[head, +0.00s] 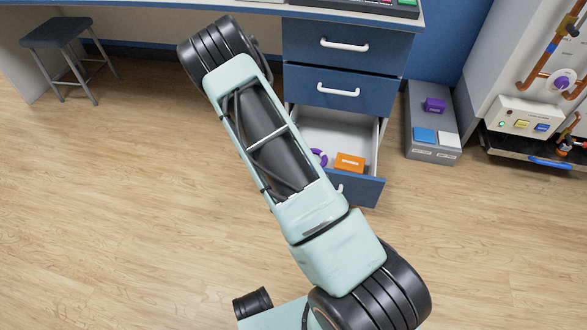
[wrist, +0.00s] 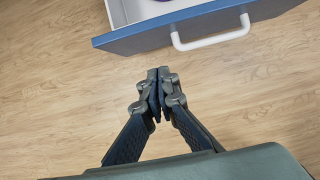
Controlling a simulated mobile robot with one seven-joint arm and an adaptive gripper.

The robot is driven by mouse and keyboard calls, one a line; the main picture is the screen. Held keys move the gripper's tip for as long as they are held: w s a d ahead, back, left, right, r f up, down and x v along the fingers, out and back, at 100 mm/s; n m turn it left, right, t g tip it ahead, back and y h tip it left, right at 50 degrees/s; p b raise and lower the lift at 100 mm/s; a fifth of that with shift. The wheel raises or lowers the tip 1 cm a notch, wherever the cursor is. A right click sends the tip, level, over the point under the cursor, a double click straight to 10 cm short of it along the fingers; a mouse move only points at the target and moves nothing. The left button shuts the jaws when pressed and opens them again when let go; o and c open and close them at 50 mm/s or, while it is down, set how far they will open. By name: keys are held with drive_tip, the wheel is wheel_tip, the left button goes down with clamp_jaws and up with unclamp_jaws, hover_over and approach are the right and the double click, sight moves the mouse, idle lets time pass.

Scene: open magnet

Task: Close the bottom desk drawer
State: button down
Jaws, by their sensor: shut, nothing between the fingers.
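The bottom desk drawer (head: 366,191) is pulled out from the blue desk unit, below two shut drawers. It has a blue front, a white inside and a white handle, partly hidden behind my arm in the head view. A purple ring (head: 319,157) and an orange box (head: 350,162) lie in it. In the wrist view the drawer front (wrist: 150,38) and its white handle (wrist: 212,40) are at the top. My gripper (wrist: 158,74) is shut and empty, with its fingertips in front of the drawer front, apart from it, left of the handle. The head view does not show the fingers.
A grey platform (head: 434,154) with purple, blue and white blocks stands right of the desk. A machine with copper pipes (head: 536,78) is at the far right. A stool (head: 57,35) stands at the upper left. The wooden floor (head: 120,220) is clear in front.

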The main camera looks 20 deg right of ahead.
drive_tip(key=w+d+f+b, duration=0.3)
drive_tip(key=w+f, duration=0.3)
drive_tip(key=f, duration=0.4)
drive_tip(key=shift+d+b, duration=0.35)
drive_tip(key=shift+d, duration=0.3)
